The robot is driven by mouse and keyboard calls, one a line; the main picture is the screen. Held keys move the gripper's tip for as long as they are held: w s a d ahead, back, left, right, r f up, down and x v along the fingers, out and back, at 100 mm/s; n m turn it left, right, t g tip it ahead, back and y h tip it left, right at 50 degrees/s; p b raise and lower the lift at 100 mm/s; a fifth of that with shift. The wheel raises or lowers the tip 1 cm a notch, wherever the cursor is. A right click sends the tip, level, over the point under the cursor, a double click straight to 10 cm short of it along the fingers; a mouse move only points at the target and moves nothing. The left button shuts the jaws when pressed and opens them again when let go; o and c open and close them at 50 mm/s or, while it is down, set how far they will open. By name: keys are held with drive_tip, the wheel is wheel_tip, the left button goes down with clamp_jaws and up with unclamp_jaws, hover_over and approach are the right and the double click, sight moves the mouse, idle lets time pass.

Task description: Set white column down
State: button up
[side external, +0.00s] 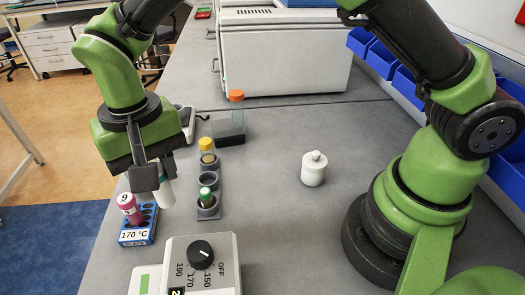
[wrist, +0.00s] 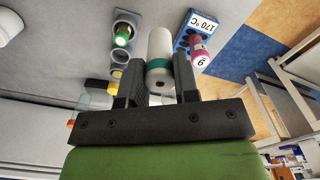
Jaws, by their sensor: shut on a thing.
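The white column (side external: 165,193) is upright between the fingers of my gripper (side external: 152,178). In the wrist view the column (wrist: 159,45) shows a teal band near its held end, with the fingers (wrist: 159,82) on both sides of it. In the side view its lower end is close to the right edge of the blue rack (side external: 139,236), marked 170 °C. In the wrist view the rack (wrist: 183,42) shows beside the column. I cannot tell whether the column's lower end touches anything.
A pink vial (side external: 129,207) leans in the blue rack. A grey rack (side external: 208,213) with green-capped and yellow-capped vials stands to the right. A heater with a dial (side external: 200,254) is in front. A white bottle (side external: 313,170) stands on otherwise clear bench at right.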

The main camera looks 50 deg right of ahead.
drive_tip(key=w+d+m, duration=0.4)
drive_tip(key=d, duration=1.1)
drive_tip(key=s+d+m, duration=0.2)
drive_tip(key=d, duration=0.7)
drive_tip(key=s+d+m, duration=0.2)
drive_tip(key=s+d, duration=0.1)
drive_tip(key=d, duration=0.5)
drive_tip(key=f, duration=0.9)
drive_tip(key=shift+w+d+f, duration=0.15)
drive_tip(key=shift+d+f, duration=0.1)
drive_tip(key=shift+f, duration=0.15)
drive_tip(key=o, duration=0.9)
drive_tip(key=shift+f, duration=0.1)
